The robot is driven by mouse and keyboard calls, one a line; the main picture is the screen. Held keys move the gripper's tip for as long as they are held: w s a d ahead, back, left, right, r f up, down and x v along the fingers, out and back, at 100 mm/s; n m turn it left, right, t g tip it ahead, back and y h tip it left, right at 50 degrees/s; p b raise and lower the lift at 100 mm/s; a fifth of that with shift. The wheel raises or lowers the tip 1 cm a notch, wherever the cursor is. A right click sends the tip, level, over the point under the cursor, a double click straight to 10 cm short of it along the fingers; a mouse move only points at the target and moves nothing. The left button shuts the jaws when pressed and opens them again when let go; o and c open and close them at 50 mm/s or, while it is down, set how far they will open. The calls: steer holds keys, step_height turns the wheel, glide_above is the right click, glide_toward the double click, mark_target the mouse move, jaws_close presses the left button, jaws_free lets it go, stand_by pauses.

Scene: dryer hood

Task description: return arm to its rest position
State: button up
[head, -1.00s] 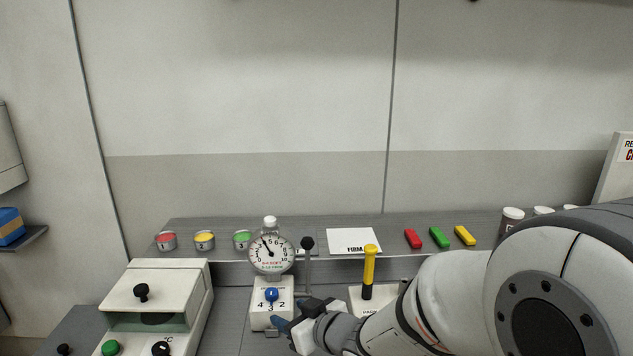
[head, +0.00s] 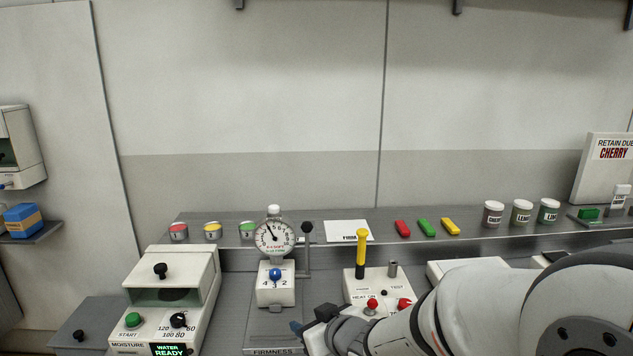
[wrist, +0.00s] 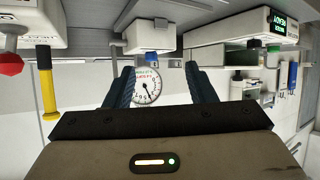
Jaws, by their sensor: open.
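My arm comes in from the lower right in the head view, and my gripper (head: 297,327) is low in front of the firmness gauge (head: 275,238). The gauge dial (wrist: 146,88) shows beyond the gap. The blue knob (head: 275,273) on the gauge base is clear of the fingers.
A heater box with a yellow-handled tool (head: 362,252) stands right of the gauge, near my forearm. The moisture unit (head: 165,325) reads "WATER READY" at left. Colored bars (head: 427,227), lidded jars (head: 521,211) and small tins (head: 213,230) line the back shelf.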

steer(key=s+d+r+m+g+h, duration=0.1)
steer(key=s+d+m+h, duration=0.15)
steer(key=d, duration=0.45)
steer(key=s+d+m+g+h, duration=0.1)
steer(key=s+d+m+h, duration=0.1)
steer(key=s+d+h, duration=0.3)
steer(key=s+d+m+g, duration=0.1)
steer(key=s+d+g, duration=0.1)
steer(key=s, duration=0.3)
steer(key=s+d+r+m+g, duration=0.1)
steer(key=s+d+g, duration=0.1)
steer(key=s, duration=0.4)
steer(key=shift+g+y, duration=0.45)
steer(key=shift+g, duration=0.45)
steer(key=shift+m, duration=0.25)
